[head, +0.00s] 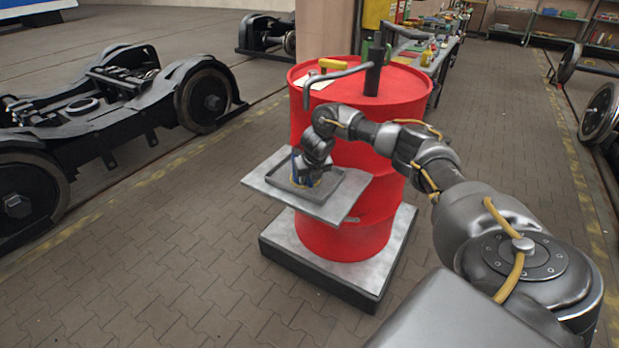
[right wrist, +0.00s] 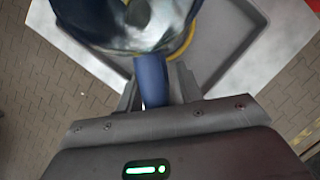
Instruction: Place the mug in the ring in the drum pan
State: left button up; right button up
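The blue mug (head: 297,163) is at my right gripper (head: 313,172), over the grey drum pan (head: 327,209) on the plate at the red drum's front. In the right wrist view the mug (right wrist: 95,22) has a shiny inside, and its handle (right wrist: 152,80) stands between the two fingers (right wrist: 155,92), which close on it. The yellow ring (right wrist: 186,42) lies in the pan (right wrist: 222,58), partly hidden behind the mug. I cannot tell whether the mug touches the pan floor. My left gripper is not in view.
The red drum (head: 340,225) stands on a grey platform (head: 292,256). A bent dark pipe (head: 375,65) and a yellow-handled item (head: 331,64) are on its top. A tram bogie (head: 100,110) is at left. The paved floor (head: 170,260) in front is clear.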

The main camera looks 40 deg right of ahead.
jog(key=shift+r, duration=0.1)
jog(key=shift+s+a+r, duration=0.1)
jog(key=shift+s+r, duration=0.05)
jog(key=shift+r, duration=0.4)
jog(key=v, duration=0.3)
jog(key=p+v, duration=0.2)
jog(key=v, duration=0.6)
jog(key=shift+p, duration=0.3)
jog(key=shift+f, duration=0.15)
